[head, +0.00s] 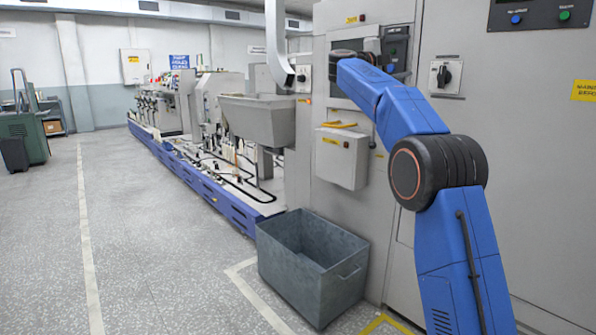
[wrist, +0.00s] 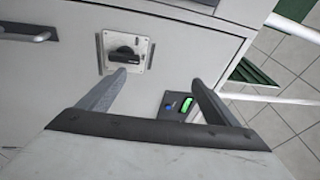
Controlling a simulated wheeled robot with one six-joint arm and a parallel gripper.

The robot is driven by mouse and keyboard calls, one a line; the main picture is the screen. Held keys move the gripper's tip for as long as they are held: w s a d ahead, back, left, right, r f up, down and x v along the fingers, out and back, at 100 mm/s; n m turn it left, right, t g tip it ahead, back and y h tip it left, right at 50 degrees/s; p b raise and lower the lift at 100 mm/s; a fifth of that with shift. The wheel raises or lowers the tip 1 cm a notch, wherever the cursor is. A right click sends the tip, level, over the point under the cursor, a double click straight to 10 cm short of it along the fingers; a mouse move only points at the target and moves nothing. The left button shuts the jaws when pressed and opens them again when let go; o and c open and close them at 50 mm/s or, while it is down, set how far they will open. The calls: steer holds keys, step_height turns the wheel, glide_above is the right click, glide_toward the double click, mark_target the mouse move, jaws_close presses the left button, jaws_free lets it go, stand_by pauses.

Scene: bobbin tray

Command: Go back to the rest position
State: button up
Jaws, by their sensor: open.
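My gripper (wrist: 153,82) is open in the wrist view, with its two grey fingers spread apart and nothing between them. Beyond the fingers is a light grey cabinet face with a black rotary switch (wrist: 127,53) on a pale plate, close to the left fingertip in the picture. A dark panel with a blue and a green button (wrist: 180,106) shows between the fingers. In the head view my blue arm rises at the right and bends toward the cabinet. The gripper itself cannot be made out there.
A grey open bin (head: 313,262) stands on the floor below the cabinet (head: 520,170). A long machine (head: 215,150) with a blue base runs back to the left of it. A green machine (head: 28,130) stands at the far left. The floor aisle (head: 150,230) is clear.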

steer(key=s+a+r+n+t+y, duration=0.6)
steer(key=r+n+t, duration=0.2)
steer(key=n+t, duration=0.35)
steer(key=s+a+f+n+y, duration=0.8)
steer(key=s+f+n+y, duration=0.4)
steer(key=n, duration=0.1)
steer(key=s+a+f+n+g+y, duration=0.15)
steer(key=s+f+g, duration=0.25)
steer(key=s+f, duration=0.65)
steer(key=s+f+n+g+y, duration=0.1)
steer(key=s+f+n+g, duration=0.2)
steer(key=s+f, duration=0.75)
steer(key=s+d+f+n+g+h, duration=0.1)
steer(key=s+f+g, duration=0.3)
steer(key=s+f, duration=0.8)
steer(key=s+d+f+g+h, duration=0.1)
steer(key=s+d+f+g, duration=0.3)
steer(key=s+f, duration=0.8)
step_height(320, 180, down, 5)
steer(key=shift+s+d+f+n, duration=0.1)
steer(key=shift+s+d+n, duration=0.2)
steer(key=shift+n, duration=0.1)
